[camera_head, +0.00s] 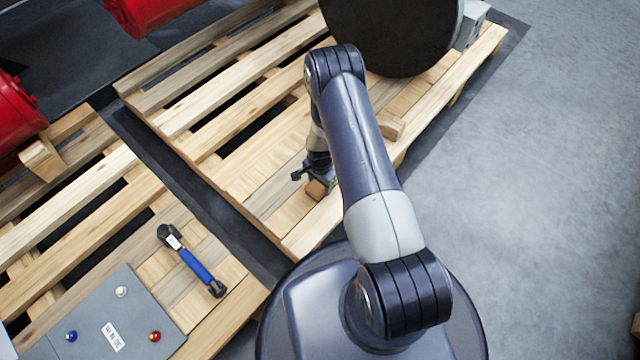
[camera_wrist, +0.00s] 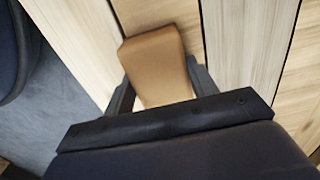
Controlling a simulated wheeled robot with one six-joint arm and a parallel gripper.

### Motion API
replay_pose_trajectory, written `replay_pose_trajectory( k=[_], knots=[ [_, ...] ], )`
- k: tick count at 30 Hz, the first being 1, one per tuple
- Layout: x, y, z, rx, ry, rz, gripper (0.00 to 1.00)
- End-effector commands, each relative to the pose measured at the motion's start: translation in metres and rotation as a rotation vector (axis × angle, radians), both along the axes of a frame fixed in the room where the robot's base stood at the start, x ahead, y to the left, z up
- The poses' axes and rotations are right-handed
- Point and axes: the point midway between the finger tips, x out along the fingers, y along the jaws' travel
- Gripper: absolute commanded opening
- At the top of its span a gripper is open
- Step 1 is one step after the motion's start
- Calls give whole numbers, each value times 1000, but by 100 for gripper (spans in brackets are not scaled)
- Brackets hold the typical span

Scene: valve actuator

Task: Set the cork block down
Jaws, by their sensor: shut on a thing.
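The cork block (camera_wrist: 158,62) is a tan-brown block between the two fingers of my gripper (camera_wrist: 160,92) in the wrist view. The fingers are shut on its sides. Pale pallet boards lie behind and below it; I cannot tell whether the block touches them. In the head view, the block (camera_head: 316,189) shows small and brown beside my gripper (camera_head: 312,180), low over the front part of the wooden pallet (camera_head: 236,187). My arm hides part of the gripper and the pallet there.
A large dark round thing (camera_head: 392,30) stands at the pallet's far end. A second pallet (camera_head: 85,225) on the left carries a blue-handled tool (camera_head: 195,265) and a grey panel (camera_head: 112,318) with coloured knobs. Red cylindrical parts (camera_head: 14,112) are at upper left. Grey floor (camera_head: 520,200) is open at right.

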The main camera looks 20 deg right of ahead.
Motion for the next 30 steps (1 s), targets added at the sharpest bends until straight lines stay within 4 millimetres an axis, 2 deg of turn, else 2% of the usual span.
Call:
replay_pose_trajectory(
  k=[5,6,13,23,26,30],
  knots=[
    [0,0,-2,-1,1,0,36],
    [0,0,-1,-1,1,0,57],
    [0,0,-1,0,1,0,76],
    [0,0,3,-1,1,0,76],
    [0,0,19,1,-1,0,76],
    [1,0,50,0,-1,0,76]
  ],
)
